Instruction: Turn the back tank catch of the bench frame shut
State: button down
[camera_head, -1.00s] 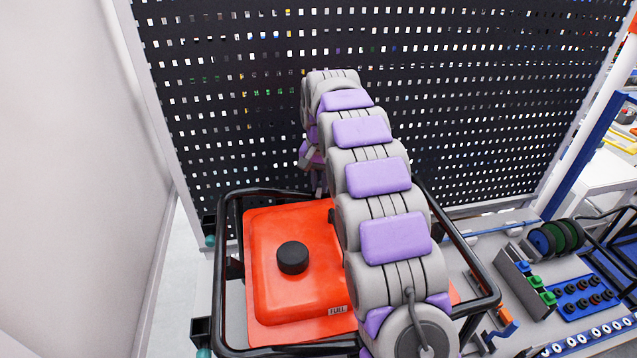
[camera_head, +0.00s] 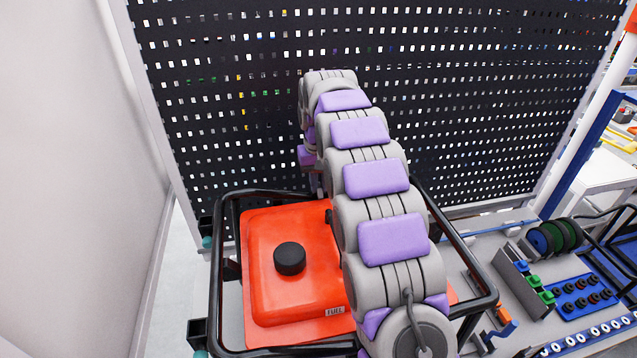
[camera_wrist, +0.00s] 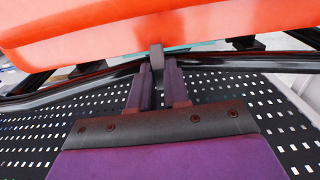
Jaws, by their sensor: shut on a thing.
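The bench frame (camera_head: 232,198) is a black tube frame around a red fuel tank (camera_head: 265,240) with a black cap. In the wrist view the tank (camera_wrist: 220,25) fills the top. The back tank catch (camera_wrist: 156,54), a small grey tab, stands at the tank's edge by the black frame tube. My gripper (camera_wrist: 157,76) has its two dark fingers on either side of this catch and is shut on it. In the head view my arm hides the catch and most of the gripper.
A black perforated panel (camera_head: 220,90) stands close behind the frame. A white wall (camera_head: 70,180) is at the left. At the right are a blue tray of dark knobs (camera_head: 583,298) and green and blue discs (camera_head: 560,237).

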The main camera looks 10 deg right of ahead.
jog(key=c, duration=1.4)
grip_release()
jog(key=shift+w, duration=0.15)
jog(key=shift+c, duration=0.2)
jog(key=shift+o, duration=0.6)
jog(key=shift+w+f, duration=0.1)
jog(key=shift+w, duration=0.05)
jog(key=shift+o, duration=1.1)
jog(key=shift+s, duration=0.2)
jog(key=shift+w+r, duration=0.1)
jog(key=shift+r, duration=0.25)
notch_tip(320, 180, up, 8)
jog(key=shift+r+p, duration=0.1)
jog(key=shift+p, duration=0.35)
notch_tip(320, 180, up, 9)
jog(key=p, duration=0.8)
jog(key=shift+p, duration=0.3)
jog(key=shift+a+f, duration=0.1)
jog(key=shift+f, duration=0.1)
